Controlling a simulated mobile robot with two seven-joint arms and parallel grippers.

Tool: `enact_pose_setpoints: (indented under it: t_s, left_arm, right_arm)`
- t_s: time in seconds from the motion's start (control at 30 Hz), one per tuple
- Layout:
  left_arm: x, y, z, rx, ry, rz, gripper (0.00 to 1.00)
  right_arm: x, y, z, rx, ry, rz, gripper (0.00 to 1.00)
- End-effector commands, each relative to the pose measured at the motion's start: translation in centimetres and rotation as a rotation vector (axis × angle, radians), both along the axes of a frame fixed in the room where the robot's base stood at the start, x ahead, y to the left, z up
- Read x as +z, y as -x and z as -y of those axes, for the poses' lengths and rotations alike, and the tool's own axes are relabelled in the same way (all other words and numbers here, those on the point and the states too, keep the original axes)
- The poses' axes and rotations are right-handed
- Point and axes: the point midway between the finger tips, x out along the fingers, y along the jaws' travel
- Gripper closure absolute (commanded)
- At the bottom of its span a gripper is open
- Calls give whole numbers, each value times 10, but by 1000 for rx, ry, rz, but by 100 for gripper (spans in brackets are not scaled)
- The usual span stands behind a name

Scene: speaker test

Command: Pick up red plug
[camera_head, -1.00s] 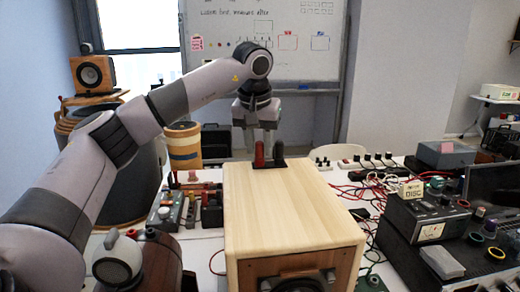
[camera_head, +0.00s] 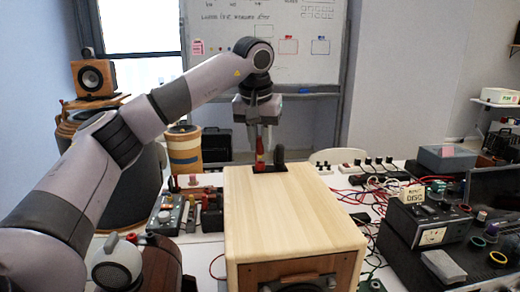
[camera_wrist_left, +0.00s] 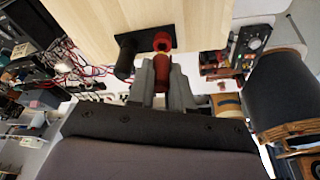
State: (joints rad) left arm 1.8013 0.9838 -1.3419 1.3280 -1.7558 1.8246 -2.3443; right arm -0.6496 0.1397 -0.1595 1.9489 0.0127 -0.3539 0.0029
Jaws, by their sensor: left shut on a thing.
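The red plug (camera_head: 260,146) is between the fingers of my left gripper (camera_head: 264,138), at the back edge of the wooden speaker box (camera_head: 290,205). In the left wrist view the red plug (camera_wrist_left: 161,72) is held between the two grey fingers (camera_wrist_left: 162,85), and the gripper is shut on it. A brighter red ring (camera_wrist_left: 162,41) is on the box's dark terminal plate, right by the plug's end. I cannot tell whether the plug's tip is still inside it. A black plug (camera_head: 279,154) stands upright beside it, apart from the fingers. My right gripper is not in view.
A black instrument (camera_head: 430,222) and red cables (camera_head: 350,190) are right of the box. A small control box (camera_head: 168,212) is on the left. A power strip (camera_head: 375,163) lies behind. The box's top is clear.

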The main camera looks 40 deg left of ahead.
Motion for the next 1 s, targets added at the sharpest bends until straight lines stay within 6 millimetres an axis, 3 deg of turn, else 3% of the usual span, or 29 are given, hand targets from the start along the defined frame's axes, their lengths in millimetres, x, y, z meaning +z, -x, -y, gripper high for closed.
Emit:
enact_pose_setpoints:
  t_s: [0.5,0.67,1.0]
  left_arm:
    - [130,1,1,2,-1,4,100]
    - [153,1,1,1,-1,3,100]
    - [175,0,0,-1,0,-2,100]
  right_arm:
    - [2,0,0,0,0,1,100]
    - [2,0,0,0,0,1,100]
    - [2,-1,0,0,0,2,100]
